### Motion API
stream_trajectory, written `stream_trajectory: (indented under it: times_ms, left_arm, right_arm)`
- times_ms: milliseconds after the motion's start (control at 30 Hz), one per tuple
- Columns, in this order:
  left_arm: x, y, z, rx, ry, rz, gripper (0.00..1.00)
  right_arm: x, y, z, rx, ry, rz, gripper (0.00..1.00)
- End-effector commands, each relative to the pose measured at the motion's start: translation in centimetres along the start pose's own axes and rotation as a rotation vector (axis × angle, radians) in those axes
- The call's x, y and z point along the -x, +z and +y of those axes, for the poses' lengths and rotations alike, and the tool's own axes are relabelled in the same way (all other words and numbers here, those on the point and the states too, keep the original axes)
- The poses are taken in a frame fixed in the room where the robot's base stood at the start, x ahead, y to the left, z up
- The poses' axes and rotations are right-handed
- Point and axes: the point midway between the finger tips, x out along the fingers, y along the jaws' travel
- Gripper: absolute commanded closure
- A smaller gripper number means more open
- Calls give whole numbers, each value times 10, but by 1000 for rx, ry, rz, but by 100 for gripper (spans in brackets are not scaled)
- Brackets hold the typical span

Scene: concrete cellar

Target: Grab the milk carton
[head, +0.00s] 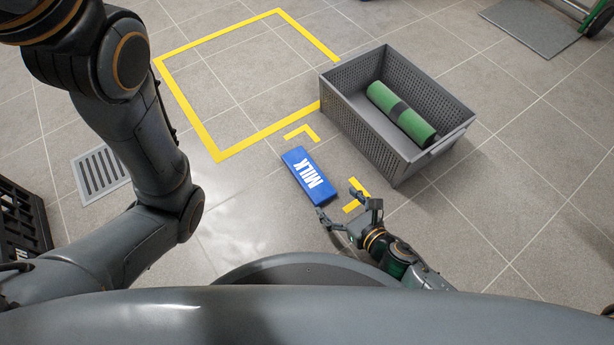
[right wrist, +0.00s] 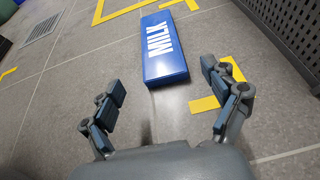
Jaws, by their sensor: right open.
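The milk carton (head: 308,176) is a blue box with white MILK lettering, lying on the tiled floor in the middle of the head view. In the right wrist view the milk carton (right wrist: 164,49) lies ahead of the fingers. My right gripper (head: 343,207) is open and empty, just below the near end of the carton in the head view. In the right wrist view its two fingers (right wrist: 163,98) are spread wide, with the carton beyond the gap between them. My left arm comes in from the left of the head view; its gripper is out of view.
A grey perforated crate (head: 361,141) holding a green roll (head: 402,112) stands right of the carton. Yellow corner marks (head: 357,194) and a yellow floor square (head: 190,107) are flat. A floor drain (head: 100,172) and black crate (head: 22,222) lie left.

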Motion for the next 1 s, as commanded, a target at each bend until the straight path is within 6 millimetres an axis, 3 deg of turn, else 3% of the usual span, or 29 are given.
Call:
stream_trajectory:
  times_ms: [33,200,467,767,1000]
  left_arm:
    - [7,-2,1,0,0,-2,17]
    - [17,-5,3,0,0,-3,17]
    - [25,-7,5,0,0,-4,17]
    - [52,-17,11,0,0,-3,17]
    - [52,-17,11,0,1,-3,17]
  right_arm:
    - [-14,-2,-1,0,-1,-3,13]
    - [-44,-2,-1,-1,-1,-2,13]
    - [-64,-3,0,-4,-1,-1,13]
    - [-104,-10,1,-2,-1,-1,13]
    - [-109,-6,1,-4,-1,0,13]
